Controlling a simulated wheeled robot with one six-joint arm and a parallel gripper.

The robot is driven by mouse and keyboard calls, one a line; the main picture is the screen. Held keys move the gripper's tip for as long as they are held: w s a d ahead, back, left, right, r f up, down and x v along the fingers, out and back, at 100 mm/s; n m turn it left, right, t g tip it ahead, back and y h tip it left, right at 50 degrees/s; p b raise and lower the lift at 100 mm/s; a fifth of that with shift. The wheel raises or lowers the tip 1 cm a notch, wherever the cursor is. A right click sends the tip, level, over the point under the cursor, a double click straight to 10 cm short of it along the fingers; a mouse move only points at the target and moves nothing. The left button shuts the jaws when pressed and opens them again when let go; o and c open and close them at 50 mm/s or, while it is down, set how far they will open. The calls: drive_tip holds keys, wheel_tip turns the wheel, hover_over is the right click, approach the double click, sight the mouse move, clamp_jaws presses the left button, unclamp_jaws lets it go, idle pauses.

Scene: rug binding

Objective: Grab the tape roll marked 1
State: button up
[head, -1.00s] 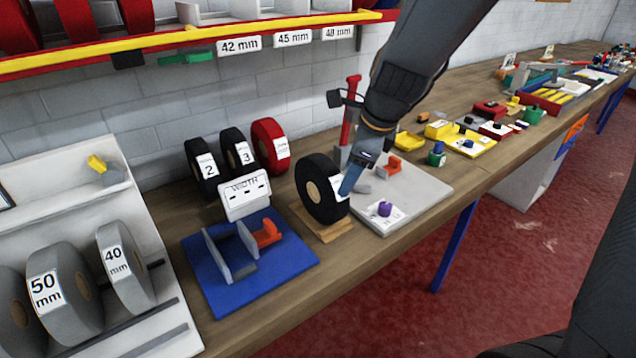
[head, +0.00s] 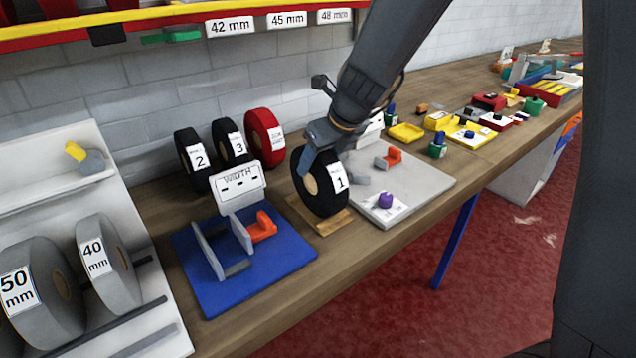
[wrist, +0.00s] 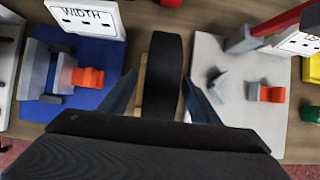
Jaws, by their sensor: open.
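The black tape roll marked 1 (head: 325,196) stands upright on a small wooden block (head: 322,222) on the workbench. Its white label with the number 1 faces the front right. My gripper (head: 308,165) is at the roll, with one finger showing in front of the roll's face in the head view. In the wrist view, the roll (wrist: 163,75) stands between the two blue-grey fingers of my gripper (wrist: 160,100). The fingers are open, with a visible gap on each side of the roll. The lower part of the roll is hidden there by my own wrist.
A blue base with a WIDTH sign (head: 240,187) is left of the roll. A grey board (head: 425,182) with an orange piece lies close on the right. Rolls 2 (head: 190,160) and 3 (head: 228,140) and a red roll (head: 263,138) stand behind.

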drive_tip(key=b+x, duration=0.1)
drive_tip(key=x, duration=0.4)
drive_tip(key=shift+w+f, duration=0.1)
drive_tip(key=shift+f, duration=0.3)
drive_tip(key=shift+c, duration=0.4)
clamp_jaws()
